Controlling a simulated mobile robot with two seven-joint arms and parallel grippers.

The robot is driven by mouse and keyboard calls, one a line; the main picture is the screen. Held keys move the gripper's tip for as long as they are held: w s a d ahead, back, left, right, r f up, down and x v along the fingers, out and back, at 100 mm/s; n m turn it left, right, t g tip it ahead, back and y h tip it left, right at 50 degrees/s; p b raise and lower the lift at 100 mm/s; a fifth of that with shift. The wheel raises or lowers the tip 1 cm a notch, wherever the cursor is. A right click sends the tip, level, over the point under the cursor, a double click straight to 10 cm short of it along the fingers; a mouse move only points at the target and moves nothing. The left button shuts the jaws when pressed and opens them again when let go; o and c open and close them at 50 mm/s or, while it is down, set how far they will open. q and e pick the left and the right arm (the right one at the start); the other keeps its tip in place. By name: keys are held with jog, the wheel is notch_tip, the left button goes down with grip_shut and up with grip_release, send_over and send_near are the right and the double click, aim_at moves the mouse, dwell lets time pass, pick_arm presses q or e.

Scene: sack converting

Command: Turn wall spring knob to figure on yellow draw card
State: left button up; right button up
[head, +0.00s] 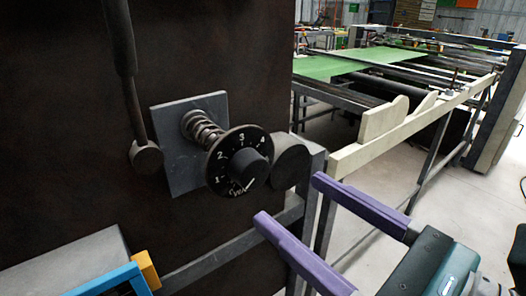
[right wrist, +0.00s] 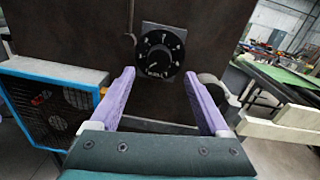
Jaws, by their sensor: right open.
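The wall spring knob (head: 248,168) is a black dial with white figures; 1, 2, 3 and 4 can be read in the head view. A coiled spring (head: 202,128) stands behind it on a grey plate (head: 172,150) on the dark wall. A white mark shows at the lower edge of its hub, near lettering too small to read. The dial also shows in the right wrist view (right wrist: 160,54). My right gripper (head: 291,199), with purple fingers, is open and empty, in front of and below the dial, apart from it. My left gripper is out of view. I cannot make out a yellow draw card.
A dark lever (head: 135,110) hangs left of the plate. A dark round part (head: 290,162) and grey rail are right of the dial. A blue-framed fan unit (right wrist: 48,105) with a yellow-orange block (head: 147,269) is lower left. A conveyor with green sheet (head: 330,66) lies behind right.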

aim_at(257, 174)
jog(key=x, duration=0.6)
jog(key=shift+s, duration=0.1)
grip_shut()
dwell(0.5)
